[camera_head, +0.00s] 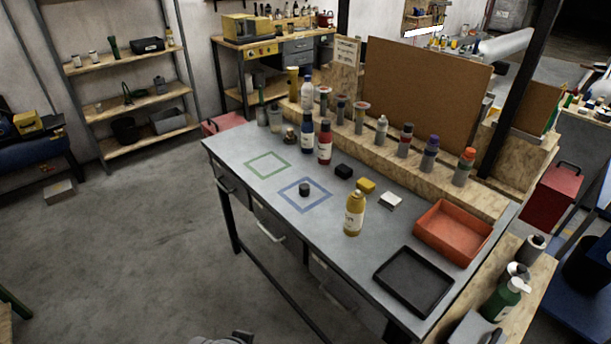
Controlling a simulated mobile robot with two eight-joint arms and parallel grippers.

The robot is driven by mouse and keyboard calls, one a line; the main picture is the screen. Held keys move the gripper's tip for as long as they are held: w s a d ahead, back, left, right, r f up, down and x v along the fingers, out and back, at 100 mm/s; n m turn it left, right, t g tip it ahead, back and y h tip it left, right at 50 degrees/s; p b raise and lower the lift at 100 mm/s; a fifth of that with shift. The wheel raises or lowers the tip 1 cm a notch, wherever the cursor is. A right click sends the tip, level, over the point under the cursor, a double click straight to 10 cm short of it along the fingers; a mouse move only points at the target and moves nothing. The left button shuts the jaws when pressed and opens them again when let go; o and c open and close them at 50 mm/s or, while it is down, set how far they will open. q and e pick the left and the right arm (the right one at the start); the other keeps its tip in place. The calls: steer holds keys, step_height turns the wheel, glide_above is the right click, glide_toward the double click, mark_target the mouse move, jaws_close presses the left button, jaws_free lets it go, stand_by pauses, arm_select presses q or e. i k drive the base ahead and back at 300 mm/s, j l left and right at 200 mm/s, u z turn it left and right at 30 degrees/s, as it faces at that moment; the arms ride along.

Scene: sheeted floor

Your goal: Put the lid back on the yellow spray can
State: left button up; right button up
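The yellow spray can (354,214) stands upright on the grey workbench (262,207), toward its front middle. It has a pale label, and its narrow top shows no large cap. A small black cylinder (304,190), which looks like a lid, sits inside the blue taped square (288,193), to the left of the can. Neither gripper can be made out. A grey and black piece at the bottom edge may be part of my body.
A green taped square (250,168) lies left of the blue one. Behind the can are a black block (343,171), a yellow block (366,185) and a white piece (390,201). A black tray (378,282) and red bin (419,230) stand right. Bottles line the back.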

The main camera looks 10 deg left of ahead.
mark_target(354, 215)
steer(key=i+j, duration=1.45)
steer(key=j, duration=0.25)
steer(key=i+l+z, duration=0.05)
